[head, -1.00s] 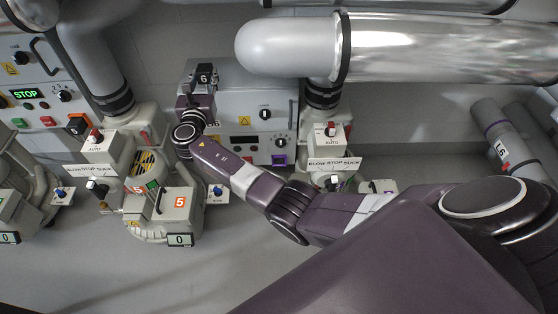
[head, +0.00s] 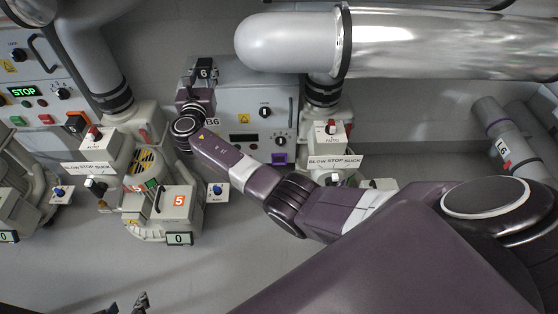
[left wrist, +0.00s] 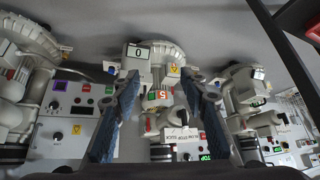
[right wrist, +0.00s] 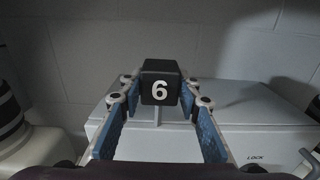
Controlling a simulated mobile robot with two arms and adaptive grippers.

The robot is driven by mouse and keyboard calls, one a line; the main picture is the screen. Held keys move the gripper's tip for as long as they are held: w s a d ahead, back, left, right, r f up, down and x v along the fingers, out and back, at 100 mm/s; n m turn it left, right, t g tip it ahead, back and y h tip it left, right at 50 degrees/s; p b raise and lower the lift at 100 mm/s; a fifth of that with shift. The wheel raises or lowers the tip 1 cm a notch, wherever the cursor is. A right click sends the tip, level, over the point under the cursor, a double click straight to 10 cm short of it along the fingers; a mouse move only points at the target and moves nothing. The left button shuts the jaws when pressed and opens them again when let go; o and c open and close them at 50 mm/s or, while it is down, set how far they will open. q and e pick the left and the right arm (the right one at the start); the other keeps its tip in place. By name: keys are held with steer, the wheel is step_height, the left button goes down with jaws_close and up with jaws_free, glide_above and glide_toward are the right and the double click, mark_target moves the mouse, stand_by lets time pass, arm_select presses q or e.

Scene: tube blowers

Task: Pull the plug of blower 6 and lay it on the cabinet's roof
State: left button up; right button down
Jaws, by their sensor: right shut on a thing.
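The plug of blower 6 is a black block with a white 6 (head: 204,72), above the roof of the grey cabinet (head: 245,98). My right gripper (head: 201,80) is shut on this plug. In the right wrist view the plug (right wrist: 160,84) sits between the two blue fingertips, over the pale cabinet roof (right wrist: 245,112). I cannot tell whether it touches the roof. My left gripper (head: 126,304) shows only as tips at the bottom edge of the head view. In the left wrist view its blue fingers (left wrist: 163,82) are apart with nothing between them.
Blower 5 (head: 170,207) stands on the floor left of the cabinet. A large silver pipe (head: 440,47) runs across the upper right. A control panel with a lit STOP display (head: 24,91) is at far left. The floor in front of blower 5 is clear.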

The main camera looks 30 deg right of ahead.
steer(key=shift+w+d+b, duration=0.25)
steer(key=shift+w+b, duration=0.05)
steer(key=shift+w, duration=0.1)
arm_select(q)
steer(key=shift+t, duration=0.8)
steer(key=w+r, duration=0.1)
steer(key=w+d+r, duration=0.1)
steer(key=w, duration=0.1)
steer(key=shift+w+r, duration=0.25)
steer(key=shift+w, duration=0.05)
steer(key=shift+w+d+r+t+h, duration=0.35)
steer(key=shift+w+r+t, duration=0.15)
steer(key=shift+w, duration=0.15)
arm_select(e)
steer(key=shift+f, duration=0.2)
arm_select(q)
steer(key=shift+w+r, duration=0.3)
arm_select(e)
steer(key=shift+f, duration=0.1)
arm_select(q)
steer(key=shift+d, duration=0.1)
steer(key=shift+w+d+r+t+h+b, duration=0.2)
steer(key=shift+w+d+r+t+b, duration=0.1)
steer(key=shift+w+r+t, duration=0.4)
steer(key=shift+w+d+r+t+h+b, duration=0.25)
steer(key=shift+w+r+t, duration=0.2)
steer(key=shift+r, duration=0.3)
arm_select(e)
steer(key=shift+f, duration=0.4)
stand_by(0.6)
